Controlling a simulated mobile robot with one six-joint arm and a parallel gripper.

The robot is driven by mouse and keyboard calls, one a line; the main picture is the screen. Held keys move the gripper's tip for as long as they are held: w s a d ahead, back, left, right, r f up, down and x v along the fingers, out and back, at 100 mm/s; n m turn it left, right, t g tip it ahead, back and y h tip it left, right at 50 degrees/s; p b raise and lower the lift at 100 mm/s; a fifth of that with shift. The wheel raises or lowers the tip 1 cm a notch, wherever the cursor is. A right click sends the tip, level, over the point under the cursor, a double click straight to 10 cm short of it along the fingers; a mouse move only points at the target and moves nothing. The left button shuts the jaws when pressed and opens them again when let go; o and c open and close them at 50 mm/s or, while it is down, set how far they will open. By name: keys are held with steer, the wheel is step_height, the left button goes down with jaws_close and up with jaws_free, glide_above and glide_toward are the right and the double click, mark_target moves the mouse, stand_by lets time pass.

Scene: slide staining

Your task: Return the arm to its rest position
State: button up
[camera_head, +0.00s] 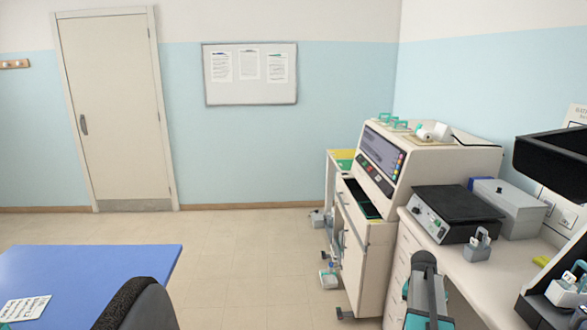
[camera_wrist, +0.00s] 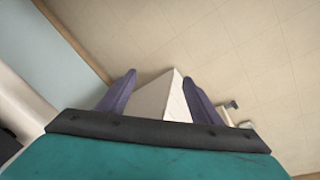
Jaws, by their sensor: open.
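My arm (camera_head: 426,292) shows at the bottom of the head view as dark and teal links, in front of the right-hand counter. Its fingertips cannot be made out there. In the wrist view my gripper (camera_wrist: 159,75) has its two purple fingers spread apart, with a dark bar and a teal body behind them. A pale, box-shaped thing (camera_wrist: 162,100) shows between the fingers. It looks to lie beyond them, and neither finger visibly grips it.
A large staining machine (camera_head: 385,165) and a counter (camera_head: 490,285) with a black-topped device (camera_head: 452,212) stand at right. A blue table (camera_head: 90,270) and a dark chair back (camera_head: 140,306) are at lower left. Tiled floor (camera_head: 240,250) lies open between them.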

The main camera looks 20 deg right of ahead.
steer(key=s+a+f+n+g+y+b, duration=0.1)
steer(key=s+a+f+n, duration=0.15)
steer(key=a+f, duration=0.9)
steer(key=s+a+f+n+g+y, duration=0.1)
steer(key=a+f+n, duration=0.2)
steer(key=a+f, duration=0.85)
steer(key=s+a+f+n+g, duration=0.1)
steer(key=s+a+f+n, duration=0.1)
steer(key=s+a, duration=0.4)
steer(key=s+a+f+n+g+b, duration=0.1)
steer(key=s+a+f+n, duration=0.1)
steer(key=s+a+f, duration=0.2)
steer(key=s+a+f+n, duration=0.2)
steer(key=s+a+f, duration=0.1)
steer(key=s+a, duration=0.7)
steer(key=a, duration=0.4)
steer(key=shift+s+f+g, duration=0.25)
steer(key=shift+f+g, duration=0.1)
steer(key=shift+g, duration=0.05)
steer(key=shift+n, duration=0.25)
steer(key=c, duration=0.6)
steer(key=shift+c, duration=0.6)
steer(key=shift+d, duration=0.15)
